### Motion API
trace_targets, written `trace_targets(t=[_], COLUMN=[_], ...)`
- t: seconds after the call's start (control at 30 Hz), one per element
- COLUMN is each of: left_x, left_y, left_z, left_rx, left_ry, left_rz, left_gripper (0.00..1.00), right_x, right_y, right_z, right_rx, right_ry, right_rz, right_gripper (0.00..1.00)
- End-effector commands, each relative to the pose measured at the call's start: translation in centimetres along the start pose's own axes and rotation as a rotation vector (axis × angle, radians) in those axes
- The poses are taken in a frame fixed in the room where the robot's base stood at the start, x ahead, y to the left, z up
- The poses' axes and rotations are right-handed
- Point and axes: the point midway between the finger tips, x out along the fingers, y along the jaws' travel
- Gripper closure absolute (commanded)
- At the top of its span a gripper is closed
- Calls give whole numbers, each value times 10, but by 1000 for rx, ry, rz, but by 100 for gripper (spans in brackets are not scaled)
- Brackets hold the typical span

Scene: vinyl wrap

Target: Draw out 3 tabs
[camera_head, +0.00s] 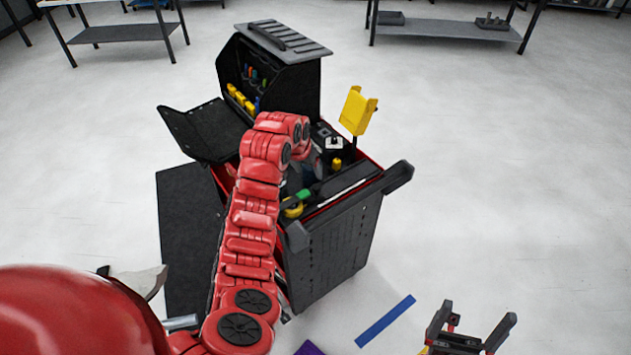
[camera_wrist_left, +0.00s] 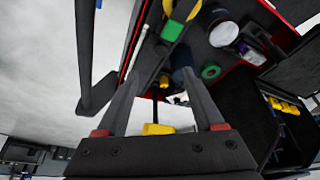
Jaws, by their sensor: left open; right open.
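My left gripper (camera_wrist_left: 162,78) is open in the left wrist view, over the cart's top tray. A yellow piece (camera_wrist_left: 158,129) shows between the finger bases; I cannot tell whether it touches them. In the head view my red left arm hides that gripper. My right gripper (camera_head: 472,322) is open and empty at the bottom right. A black tool cart (camera_head: 335,235) stands in the middle with its lid raised. A yellow holder (camera_head: 357,110) stands up at its right rim. I cannot make out which items are the tabs.
The tray holds a green-and-yellow tool (camera_head: 304,196), tape rolls (camera_wrist_left: 223,34) and a green ring (camera_wrist_left: 210,72). A blue strip (camera_head: 385,320) and a purple piece (camera_head: 310,348) lie below the cart. Shelves (camera_head: 447,30) stand far back. Floor right of the cart is clear.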

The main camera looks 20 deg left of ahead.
Motion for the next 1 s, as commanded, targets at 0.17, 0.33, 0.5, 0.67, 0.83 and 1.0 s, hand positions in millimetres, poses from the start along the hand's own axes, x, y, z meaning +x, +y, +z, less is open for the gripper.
trace_targets(t=[0.17,0.33,0.5,0.67,0.83,1.0], left_x=[28,52,74,89,108,120], left_y=[1,0,0,-1,-2,-1], left_z=[-1,-2,-1,-2,0,-1], left_rx=[-1,-4,-3,-5,-11,-10], left_ry=[-4,1,0,1,1,2], left_rz=[2,1,2,2,2,2], left_gripper=[31,31,31,31,31,31], right_x=[15,22,26,29,28,26], right_y=[1,1,1,2,1,1], right_z=[-2,-4,-4,-5,-5,-4], right_rx=[0,0,0,0,0,0], right_ry=[0,0,0,0,0,0], right_rz=[0,0,0,0,0,0], right_gripper=[0,0,0,0,0,0])
